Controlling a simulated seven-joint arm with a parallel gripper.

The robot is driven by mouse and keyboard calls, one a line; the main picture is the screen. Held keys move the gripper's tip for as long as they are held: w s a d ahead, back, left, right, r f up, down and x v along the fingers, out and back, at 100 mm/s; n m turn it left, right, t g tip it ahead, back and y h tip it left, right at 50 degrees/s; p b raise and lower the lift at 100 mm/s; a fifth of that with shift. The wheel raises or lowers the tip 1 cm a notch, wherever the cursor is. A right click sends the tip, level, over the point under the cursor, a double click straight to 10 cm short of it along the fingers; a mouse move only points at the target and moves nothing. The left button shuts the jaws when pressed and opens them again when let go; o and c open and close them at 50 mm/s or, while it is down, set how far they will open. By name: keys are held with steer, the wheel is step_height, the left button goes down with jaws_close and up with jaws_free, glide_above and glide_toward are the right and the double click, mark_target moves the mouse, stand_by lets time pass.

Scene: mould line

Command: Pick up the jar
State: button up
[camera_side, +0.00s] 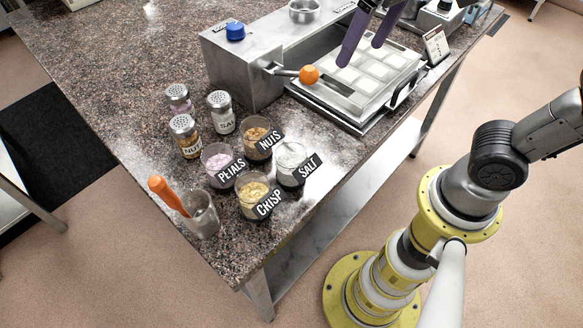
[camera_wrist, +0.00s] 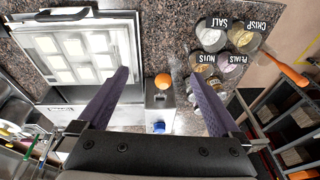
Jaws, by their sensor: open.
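The picture does not single out one jar. Three shaker jars with perforated metal lids stand on the counter: one with purple contents (camera_side: 178,97), one labelled SALT (camera_side: 221,112) and one labelled NUTS (camera_side: 185,136). In front stand glass cups tagged NUTS (camera_side: 257,140), PETALS (camera_side: 217,160), SALT (camera_side: 291,157) and CRISP (camera_side: 253,196). My gripper (camera_side: 361,54) has two purple fingers, open and empty, above the mould machine, to the right of all the jars. In the wrist view my gripper (camera_wrist: 158,75) is spread wide, with the cups beyond its right finger.
The metal machine (camera_side: 240,75) has a blue knob (camera_side: 235,31) and an orange ball lever (camera_side: 309,75). Its mould tray (camera_side: 368,75) is on the right. A glass (camera_side: 203,219) with an orange-handled tool stands near the counter's front corner. Speckled counter (camera_side: 110,75) is free at left.

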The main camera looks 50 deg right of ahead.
steer(key=w+a+f+n+g, duration=0.2)
steer(key=w+a, duration=0.1)
steer(key=a, duration=0.5)
steer(key=n, duration=0.2)
glide_above(290, 163)
steer(key=s+a, duration=0.2)
steer(key=shift+g+h, duration=0.4)
step_height(290, 163, down, 12)
steer(key=shift+w+a+f, duration=0.1)
steer(key=shift+w+f, duration=0.05)
steer(key=shift+f, duration=0.05)
steer(key=shift+d+f, duration=0.15)
steer(key=shift+f, duration=1.2)
steer(key=shift+d+f, duration=0.1)
steer(key=shift+f, duration=1.25)
steer(key=c, duration=1.5)
steer(key=shift+r, duration=0.2)
